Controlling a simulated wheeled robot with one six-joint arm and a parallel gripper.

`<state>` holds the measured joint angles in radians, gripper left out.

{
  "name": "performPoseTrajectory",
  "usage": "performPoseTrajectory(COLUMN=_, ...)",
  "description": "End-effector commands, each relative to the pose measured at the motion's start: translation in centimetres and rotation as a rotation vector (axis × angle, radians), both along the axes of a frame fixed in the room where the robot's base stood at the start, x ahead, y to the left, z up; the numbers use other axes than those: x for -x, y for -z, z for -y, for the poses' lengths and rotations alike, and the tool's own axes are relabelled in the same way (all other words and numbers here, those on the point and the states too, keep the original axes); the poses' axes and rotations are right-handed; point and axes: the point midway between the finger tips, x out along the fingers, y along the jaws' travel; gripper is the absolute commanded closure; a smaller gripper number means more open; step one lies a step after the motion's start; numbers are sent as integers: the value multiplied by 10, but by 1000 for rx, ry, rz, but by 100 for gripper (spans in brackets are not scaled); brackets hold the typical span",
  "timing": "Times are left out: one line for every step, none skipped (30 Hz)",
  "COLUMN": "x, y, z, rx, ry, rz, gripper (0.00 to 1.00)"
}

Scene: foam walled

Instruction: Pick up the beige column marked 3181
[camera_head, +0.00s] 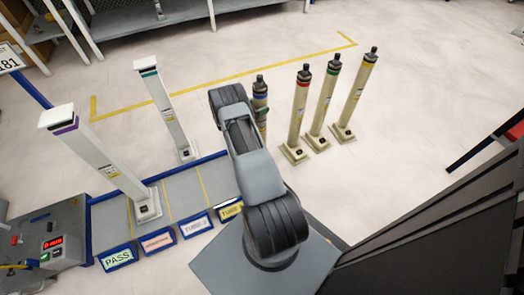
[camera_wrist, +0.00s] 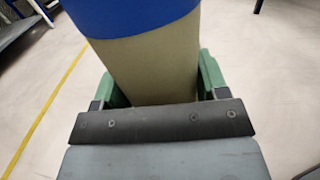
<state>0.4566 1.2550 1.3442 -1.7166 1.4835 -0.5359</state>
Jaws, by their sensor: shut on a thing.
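A beige column with a blue band and a black top (camera_head: 260,90) stands just beyond my arm in the head view; my arm hides most of its lower part. In the wrist view its beige body (camera_wrist: 155,65) and blue band (camera_wrist: 140,15) fill the space between the green jaws. My gripper (camera_wrist: 157,82) is shut on this column, below the blue band. Three similar beige columns stand to its right, with red (camera_head: 300,105), green (camera_head: 325,97) and yellow (camera_head: 357,92) bands. I cannot read the number 3181 on any column.
Two white columns, one with a purple band (camera_head: 95,155) and one with a teal band (camera_head: 165,105), stand at the left. A blue-edged grey platform (camera_head: 180,190) has labelled trays, one marked PASS (camera_head: 117,257). A control box (camera_head: 55,240) is lower left. Open floor lies to the right.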

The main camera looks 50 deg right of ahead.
Motion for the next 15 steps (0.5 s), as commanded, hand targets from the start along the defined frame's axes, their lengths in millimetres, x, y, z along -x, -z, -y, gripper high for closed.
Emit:
performPoseTrajectory(x=0, y=0, z=0, rx=0, ry=1, rz=0, gripper=63)
performPoseTrajectory(x=0, y=0, z=0, rx=0, ry=1, rz=0, gripper=66)
performPoseTrajectory(x=0, y=0, z=0, rx=0, ry=1, rz=0, gripper=70)
performPoseTrajectory(x=0, y=0, z=0, rx=0, ry=1, rz=0, gripper=73)
performPoseTrajectory(x=0, y=0, z=0, rx=0, ry=1, rz=0, gripper=76)
performPoseTrajectory(x=0, y=0, z=0, rx=0, ry=1, rz=0, gripper=80)
performPoseTrajectory(x=0, y=0, z=0, rx=0, ry=1, rz=0, gripper=82)
performPoseTrajectory(x=0, y=0, z=0, rx=0, ry=1, rz=0, gripper=85)
performPoseTrajectory(x=0, y=0, z=0, rx=0, ry=1, rz=0, gripper=89)
performPoseTrajectory(x=0, y=0, z=0, rx=0, ry=1, rz=0, gripper=92)
performPoseTrajectory(x=0, y=0, z=0, rx=0, ry=1, rz=0, gripper=95)
performPoseTrajectory(x=0, y=0, z=0, rx=0, ry=1, rz=0, gripper=99)
performPoseTrajectory(x=0, y=0, z=0, rx=0, ry=1, rz=0, gripper=100)
performPoseTrajectory(x=0, y=0, z=0, rx=0, ry=1, rz=0, gripper=100)
performPoseTrajectory(x=-1, y=-3, z=0, rx=6, ry=1, rz=2, gripper=100)
